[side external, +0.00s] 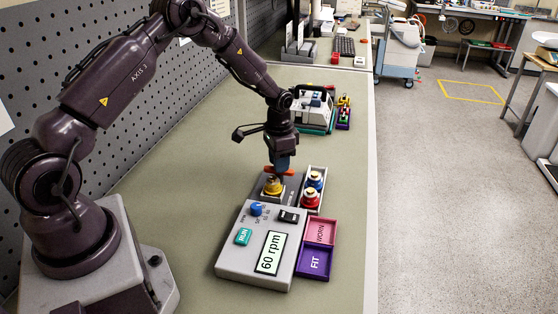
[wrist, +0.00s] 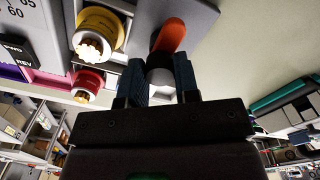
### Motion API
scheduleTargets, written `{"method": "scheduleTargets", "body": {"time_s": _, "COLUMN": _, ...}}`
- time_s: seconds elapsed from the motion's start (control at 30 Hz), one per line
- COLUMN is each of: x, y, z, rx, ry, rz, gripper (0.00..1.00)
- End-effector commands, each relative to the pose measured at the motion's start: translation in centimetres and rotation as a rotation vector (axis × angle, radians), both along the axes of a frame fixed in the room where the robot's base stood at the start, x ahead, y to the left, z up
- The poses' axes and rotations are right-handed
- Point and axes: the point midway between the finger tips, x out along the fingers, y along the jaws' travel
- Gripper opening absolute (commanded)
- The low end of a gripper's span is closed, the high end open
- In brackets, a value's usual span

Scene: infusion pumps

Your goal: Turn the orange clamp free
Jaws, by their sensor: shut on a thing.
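The orange clamp (wrist: 169,37) shows in the wrist view as an orange lever joined to a pale grey round part. My gripper (wrist: 165,78) is shut on it, with one dark ribbed finger on each side of the grey part. In the side view my gripper (side external: 281,165) points down at the back of the pump, and the orange clamp (side external: 286,171) shows just under the fingers. A yellow rotor (side external: 272,187) sits on the pump beside the clamp; it also shows in the wrist view (wrist: 98,32). The clamp's underside is hidden.
The grey pump (side external: 229,262) has a "60 rpm" display, a blue knob and a RUN button. A tray at its right holds a blue part (side external: 315,180) and a red part (side external: 310,197). Pink WORN (side external: 331,243) and purple FIT (side external: 325,274) bins stand beside it. The bench at left is clear.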

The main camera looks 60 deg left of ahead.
Motion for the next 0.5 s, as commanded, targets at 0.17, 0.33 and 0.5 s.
{"method": "scheduleTargets", "body": {"time_s": 0.17, "x": 0.03, "y": 0.0, "z": 0.11, "rx": 0.001, "ry": 0.0, "rz": -0.009, "gripper": 0.06}}
{"method": "scheduleTargets", "body": {"time_s": 0.33, "x": 0.04, "y": 0.0, "z": 0.12, "rx": 0.001, "ry": 0.0, "rz": -0.009, "gripper": 0.06}}
{"method": "scheduleTargets", "body": {"time_s": 0.5, "x": 0.04, "y": 0.0, "z": 0.11, "rx": 0.002, "ry": -0.001, "rz": -0.008, "gripper": 0.52}}
